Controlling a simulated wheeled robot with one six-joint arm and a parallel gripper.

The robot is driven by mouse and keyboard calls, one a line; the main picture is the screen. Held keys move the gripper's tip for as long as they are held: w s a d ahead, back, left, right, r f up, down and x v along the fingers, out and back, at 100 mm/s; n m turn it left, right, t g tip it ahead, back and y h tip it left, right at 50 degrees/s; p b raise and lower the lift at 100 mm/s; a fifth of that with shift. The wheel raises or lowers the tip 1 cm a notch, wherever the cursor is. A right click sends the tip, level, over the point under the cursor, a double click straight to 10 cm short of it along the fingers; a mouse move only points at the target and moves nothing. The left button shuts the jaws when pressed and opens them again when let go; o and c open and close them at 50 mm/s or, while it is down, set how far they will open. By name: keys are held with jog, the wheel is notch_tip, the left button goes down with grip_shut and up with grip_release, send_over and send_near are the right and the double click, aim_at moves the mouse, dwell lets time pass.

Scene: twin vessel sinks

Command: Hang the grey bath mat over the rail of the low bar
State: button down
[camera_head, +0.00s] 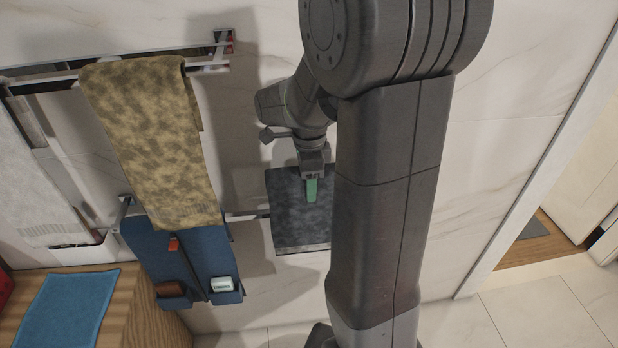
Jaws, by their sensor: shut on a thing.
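The grey bath mat (288,222) is dark grey and hangs down flat near the wall, in the middle of the view. My gripper (312,188), with a green finger, is shut on its upper part. My own arm hides the mat's right side. A short piece of the low bar (247,216) shows between a blue hanging holder and the mat's left edge.
A mottled yellow-brown towel (150,135) hangs from the upper rail (45,86) at left. Below it is the blue holder (150,245) with small items. A white towel (35,190) hangs far left. A blue cloth (68,308) lies on a wooden top (128,305). Floor at right is clear.

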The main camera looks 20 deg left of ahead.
jog(key=shift+f+b, duration=3.35)
jog(key=shift+f, duration=1.75)
jog(key=shift+c, duration=2.4)
grip_release()
jog(key=shift+r, duration=0.1)
notch_tip(320, 180, up, 14)
jog(key=shift+f+p, duration=0.15)
jog(key=shift+p, duration=0.3)
jog(key=shift+f, duration=0.15)
